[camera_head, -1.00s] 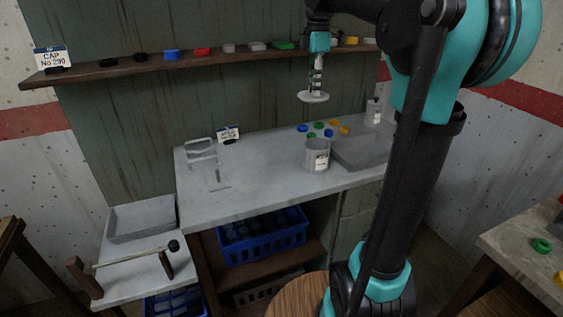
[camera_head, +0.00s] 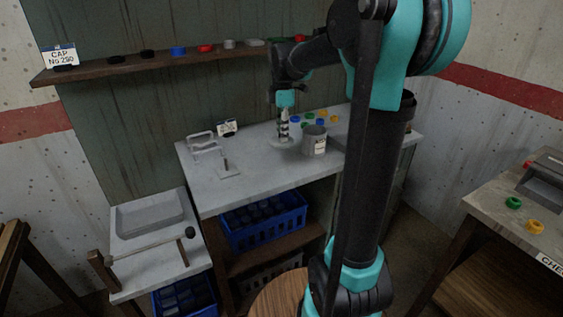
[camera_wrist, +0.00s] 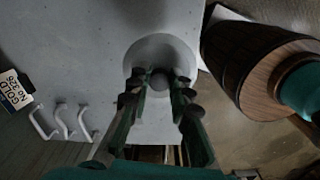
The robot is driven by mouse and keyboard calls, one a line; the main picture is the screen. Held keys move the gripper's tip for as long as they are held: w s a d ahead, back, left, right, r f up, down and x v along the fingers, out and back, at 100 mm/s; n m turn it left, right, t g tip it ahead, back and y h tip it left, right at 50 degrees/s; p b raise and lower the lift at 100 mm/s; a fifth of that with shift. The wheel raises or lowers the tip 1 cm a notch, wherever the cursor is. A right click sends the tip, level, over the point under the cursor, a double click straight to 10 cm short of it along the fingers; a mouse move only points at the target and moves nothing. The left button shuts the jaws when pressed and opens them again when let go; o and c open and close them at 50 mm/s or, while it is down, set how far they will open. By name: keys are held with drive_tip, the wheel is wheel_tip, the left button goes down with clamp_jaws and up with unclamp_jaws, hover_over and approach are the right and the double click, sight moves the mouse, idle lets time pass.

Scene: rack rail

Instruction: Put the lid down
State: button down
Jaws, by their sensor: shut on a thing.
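The lid is a pale round disc (camera_head: 281,144) with a dark knob; in the wrist view the disc (camera_wrist: 160,46) lies just beyond my fingertips. My gripper (camera_head: 283,138) is shut on the lid's knob, and its fingers (camera_wrist: 159,86) sit on both sides of it. The lid is level and low over the grey worktop (camera_head: 250,182), just left of an open grey can (camera_head: 315,146) with a white label. I cannot tell whether the lid touches the worktop.
Several coloured caps (camera_head: 321,113) lie behind the can. A shelf (camera_head: 150,66) with caps runs above. A side table (camera_head: 480,212) stands at the right.

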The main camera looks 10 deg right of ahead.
wheel_tip(320, 180, down, 11)
drive_tip(key=shift+f, duration=0.1)
idle(0.3)
drive_tip(key=shift+f, duration=0.1)
drive_tip(key=c, duration=1.4)
unclamp_jaws()
wheel_tip(320, 180, up, 12)
drive_tip(key=s+d+f+m+t, duration=0.2)
drive_tip(key=s+f+m, duration=0.7)
drive_tip(key=s, duration=0.2)
drive_tip(key=s+d+f+m+t, duration=0.2)
drive_tip(key=s+f+m, duration=0.8)
drive_tip(key=s, duration=0.1)
